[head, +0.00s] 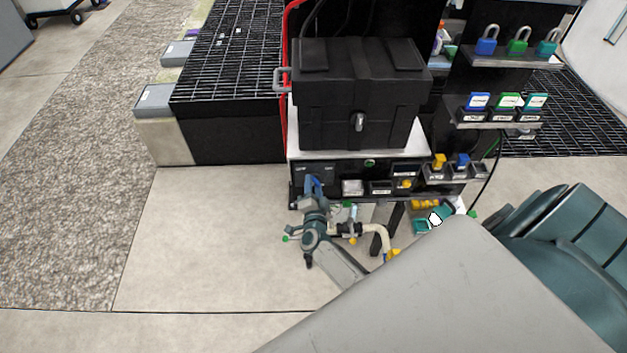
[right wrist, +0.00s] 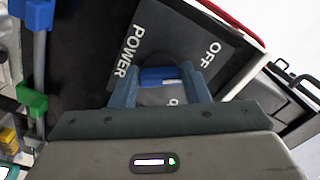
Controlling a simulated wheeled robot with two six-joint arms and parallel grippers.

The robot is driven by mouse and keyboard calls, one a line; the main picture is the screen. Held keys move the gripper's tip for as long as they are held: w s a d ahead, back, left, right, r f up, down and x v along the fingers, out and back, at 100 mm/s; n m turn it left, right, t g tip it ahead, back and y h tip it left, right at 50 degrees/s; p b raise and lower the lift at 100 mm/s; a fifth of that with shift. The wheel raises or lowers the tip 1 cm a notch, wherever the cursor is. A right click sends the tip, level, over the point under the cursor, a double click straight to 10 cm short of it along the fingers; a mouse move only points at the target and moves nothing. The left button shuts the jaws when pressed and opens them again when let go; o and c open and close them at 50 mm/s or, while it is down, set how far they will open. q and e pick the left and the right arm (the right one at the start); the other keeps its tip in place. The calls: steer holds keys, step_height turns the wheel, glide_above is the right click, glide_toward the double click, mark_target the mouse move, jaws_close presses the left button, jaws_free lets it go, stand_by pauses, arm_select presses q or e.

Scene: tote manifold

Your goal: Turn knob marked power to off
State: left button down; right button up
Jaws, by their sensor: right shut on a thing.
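The power knob (right wrist: 160,75) is blue and sits on a dark panel (right wrist: 185,30) with white POWER and OFF lettering. In the right wrist view POWER is left of the knob and OFF is at the upper right; other lettering below the knob is partly hidden. My right gripper (right wrist: 160,88) is shut on the knob, one finger on each side. In the head view my right gripper (head: 314,187) is at the front left of the bench, and it covers the knob there. I cannot tell which mark the knob points to. My left gripper is not in view.
A black toolbox (head: 350,100) stands on the bench above the panel. Padlocks (head: 517,42) and small bins (head: 505,104) sit on shelves at the right. Pipework with a green clip (right wrist: 31,98) runs beside the panel. Bare floor (head: 190,240) is clear to the left.

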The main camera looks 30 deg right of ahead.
steer(key=shift+n+p, duration=0.6)
steer(key=shift+n, duration=0.6)
steer(key=shift+f, duration=0.1)
steer(key=o, duration=1)
steer(key=shift+s, duration=0.1)
steer(key=b+v, duration=0.1)
steer(key=v, duration=0.9)
steer(key=shift+s+a, duration=0.25)
